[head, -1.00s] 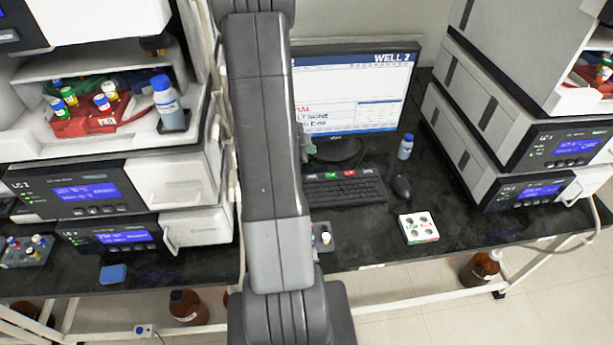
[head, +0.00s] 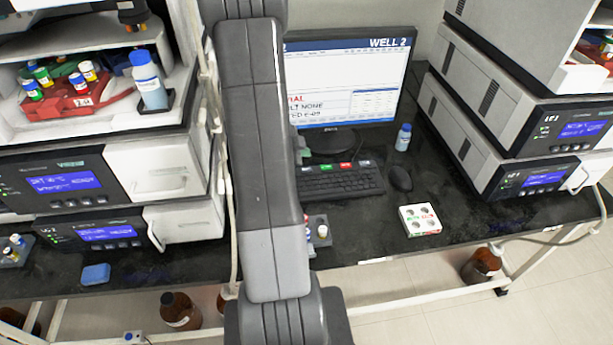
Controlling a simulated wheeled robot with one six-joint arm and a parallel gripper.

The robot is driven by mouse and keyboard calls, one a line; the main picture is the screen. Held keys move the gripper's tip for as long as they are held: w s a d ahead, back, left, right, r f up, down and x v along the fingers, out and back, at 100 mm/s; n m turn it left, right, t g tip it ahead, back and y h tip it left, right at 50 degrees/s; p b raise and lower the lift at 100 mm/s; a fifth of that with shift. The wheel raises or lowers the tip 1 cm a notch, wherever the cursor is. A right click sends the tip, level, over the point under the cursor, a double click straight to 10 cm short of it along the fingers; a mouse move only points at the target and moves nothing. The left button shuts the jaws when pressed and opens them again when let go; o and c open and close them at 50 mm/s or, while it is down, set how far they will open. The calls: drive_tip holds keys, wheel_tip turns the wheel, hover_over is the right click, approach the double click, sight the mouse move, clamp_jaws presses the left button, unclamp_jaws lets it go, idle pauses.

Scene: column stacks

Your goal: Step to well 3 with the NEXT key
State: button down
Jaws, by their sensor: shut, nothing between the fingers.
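The monitor (head: 345,75) stands at the back of the bench and its header reads WELL 2. Red text shows on the screen's left part, partly cut off by my arm. The black keyboard (head: 340,181) lies below it. Along its back edge are a green key (head: 329,166), a red key (head: 346,165) and a pale key at the right; their lettering is too small to read. The left end of the keyboard is hidden behind my arm.
A mouse (head: 401,178) and a blue-capped bottle (head: 404,137) are right of the keyboard. A white box with round holes (head: 420,220) lies near the front edge. Instrument stacks stand on both sides. A small vial rack (head: 319,236) sits beside my arm.

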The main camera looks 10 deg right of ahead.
sight(303, 171)
drive_tip(key=shift+f+b, duration=1.05)
drive_tip(key=shift+f, duration=0.85)
drive_tip(key=shift+f, duration=0.1)
idle(0.4)
drive_tip(key=shift+f, duration=0.35)
drive_tip(key=shift+f, duration=0.4)
idle(0.5)
drive_tip(key=shift+r, duration=0.15)
drive_tip(key=shift+r+p, duration=0.75)
drive_tip(key=shift+p, duration=0.15)
wheel_tip(303, 171, up, 5)
drive_tip(key=p, duration=0.5)
drive_tip(key=shift+p, duration=0.3)
